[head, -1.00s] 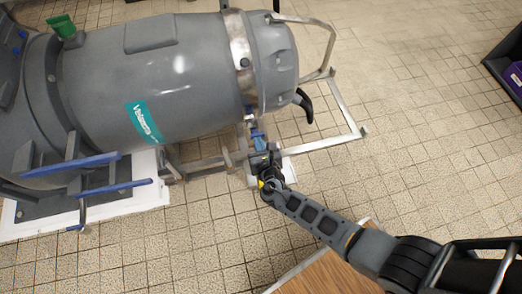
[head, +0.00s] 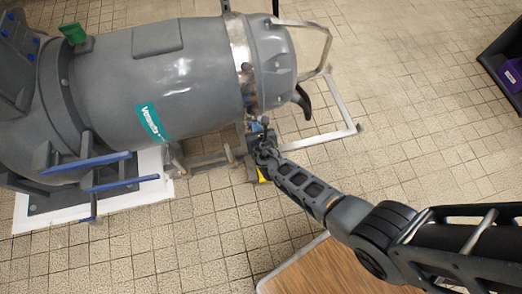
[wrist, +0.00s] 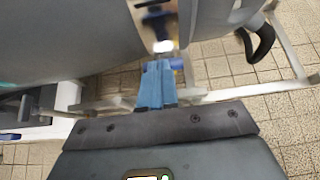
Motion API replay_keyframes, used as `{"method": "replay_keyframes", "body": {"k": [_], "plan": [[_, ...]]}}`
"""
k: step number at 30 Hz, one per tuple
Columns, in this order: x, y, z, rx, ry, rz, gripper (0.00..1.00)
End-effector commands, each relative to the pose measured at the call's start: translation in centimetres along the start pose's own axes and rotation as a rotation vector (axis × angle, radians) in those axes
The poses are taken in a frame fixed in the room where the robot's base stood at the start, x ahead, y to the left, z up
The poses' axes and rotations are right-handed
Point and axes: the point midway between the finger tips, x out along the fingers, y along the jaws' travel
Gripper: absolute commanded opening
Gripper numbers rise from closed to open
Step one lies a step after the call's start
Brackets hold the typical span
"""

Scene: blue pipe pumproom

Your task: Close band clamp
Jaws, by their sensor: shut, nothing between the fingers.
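The band clamp (head: 238,45) is a shiny metal strap around the right part of a large grey tank. It also shows in the wrist view (wrist: 150,15), running down from the top edge. A dark piece sits on the strap on its near side. My gripper (head: 257,122) is low at the near side of the tank, just below the strap. In the wrist view its blue fingers (wrist: 157,84) are together and empty, pointing at the strap's lower end. I cannot tell whether they touch it. The strap's underside is hidden.
The grey tank (head: 150,85) rests on a metal frame (head: 345,105) that extends to the right. A black curved handle (head: 303,103) hangs off the tank's right end. A wooden table (head: 335,270) stands at the front.

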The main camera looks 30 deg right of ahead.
Motion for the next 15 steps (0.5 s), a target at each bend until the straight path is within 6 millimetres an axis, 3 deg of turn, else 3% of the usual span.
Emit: {"method": "replay_keyframes", "body": {"k": [15], "plan": [[0.84, 0.0, 1.2, 0.0, 0.0, 0.0, 0.0]]}}
